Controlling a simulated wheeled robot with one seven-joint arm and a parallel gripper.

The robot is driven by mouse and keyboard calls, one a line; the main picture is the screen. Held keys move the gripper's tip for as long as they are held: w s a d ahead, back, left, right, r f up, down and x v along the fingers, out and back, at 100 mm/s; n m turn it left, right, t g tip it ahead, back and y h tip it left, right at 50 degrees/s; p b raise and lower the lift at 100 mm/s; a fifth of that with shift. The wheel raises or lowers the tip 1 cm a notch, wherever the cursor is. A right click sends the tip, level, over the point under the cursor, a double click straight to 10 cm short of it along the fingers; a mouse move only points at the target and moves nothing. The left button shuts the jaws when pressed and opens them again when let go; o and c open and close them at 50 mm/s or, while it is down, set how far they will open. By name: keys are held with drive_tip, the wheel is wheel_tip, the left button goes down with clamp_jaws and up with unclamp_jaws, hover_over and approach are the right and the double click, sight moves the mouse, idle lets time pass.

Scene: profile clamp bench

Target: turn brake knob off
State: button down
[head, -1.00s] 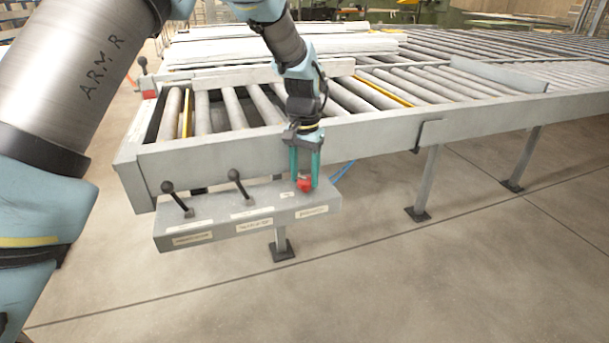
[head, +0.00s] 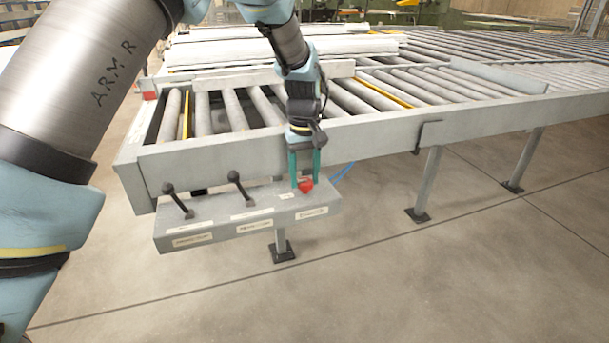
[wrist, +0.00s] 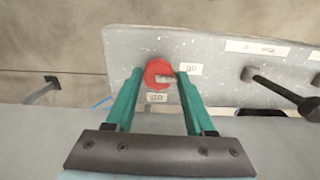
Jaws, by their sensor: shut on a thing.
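The red brake knob (head: 305,186) sits at the right end of the grey control panel (head: 215,228). In the wrist view the knob (wrist: 157,72) is a red disc with a pale pointer bar pointing right, towards a small label. Another small label lies just below the knob. My gripper (head: 305,183) reaches down over the panel, with its two green fingers on either side of the knob. In the wrist view my gripper (wrist: 158,75) is shut on the knob, one fingertip at each side.
Two black levers (head: 176,200) (head: 239,188) with ball tops stand on the panel left of the knob. The roller conveyor's grey side rail (head: 370,130) runs behind and above the panel. The floor in front is clear.

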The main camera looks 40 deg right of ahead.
sight(305, 179)
drive_tip(key=shift+r+n, duration=0.1)
drive_tip(key=shift+n, duration=0.2)
drive_tip(key=shift+c, duration=1.3)
unclamp_jaws()
wheel_tip(305, 179, up, 11)
drive_tip(key=b, duration=0.2)
drive_tip(key=shift+b, duration=0.3)
drive_tip(key=shift+f, duration=0.2)
